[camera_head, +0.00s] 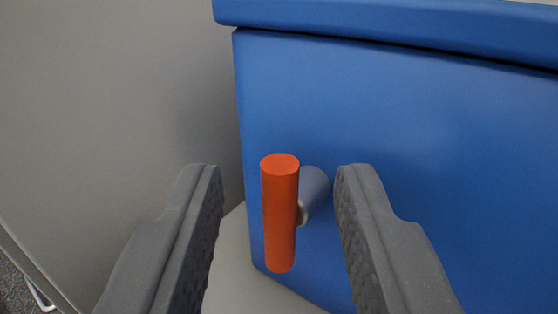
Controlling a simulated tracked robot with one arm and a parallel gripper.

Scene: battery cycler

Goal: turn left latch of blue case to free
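The blue case (420,150) fills the right side of the view, with its lid edge along the top. Its latch is an orange-red bar (279,225) on a short grey pivot (314,192) that joins it to the case's front face near the left edge. My gripper (280,190) is open, with one grey finger on each side of the bar. Gaps show between the bar and both fingers. The fingers' lower parts run out of the frame.
A plain grey wall or panel (110,100) is at the left of the case. A light surface (235,275) lies under the case. Dark floor and a thin white object (40,298) show at the lower left corner.

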